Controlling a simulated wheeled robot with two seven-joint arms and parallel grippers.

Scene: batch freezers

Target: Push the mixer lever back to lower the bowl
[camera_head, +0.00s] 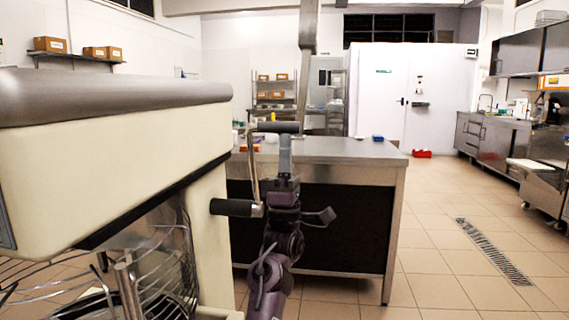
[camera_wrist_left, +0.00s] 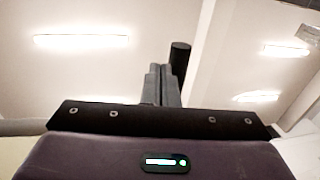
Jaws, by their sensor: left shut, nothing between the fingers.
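The mixer (camera_head: 110,150) is a large cream machine with a grey top, filling the left of the head view. Its lever is a thin metal rod rising from a black hub (camera_head: 232,207) on the mixer's side to a black grip (camera_head: 277,127) lying crosswise at the top. My left gripper (camera_head: 285,142) points up, shut and empty, with its fingertips just under or against the grip; contact is unclear. In the left wrist view, the shut fingers (camera_wrist_left: 160,82) stand beside the dark grip end (camera_wrist_left: 180,58). The bowl is mostly hidden behind the wire guard (camera_head: 165,270). My right gripper is out of view.
A steel-topped table (camera_head: 350,150) stands behind my left arm. A white cold-room door (camera_head: 400,95) is at the back, and steel counters (camera_head: 490,145) line the right wall. The tiled floor on the right is clear, with a drain grate (camera_head: 490,250).

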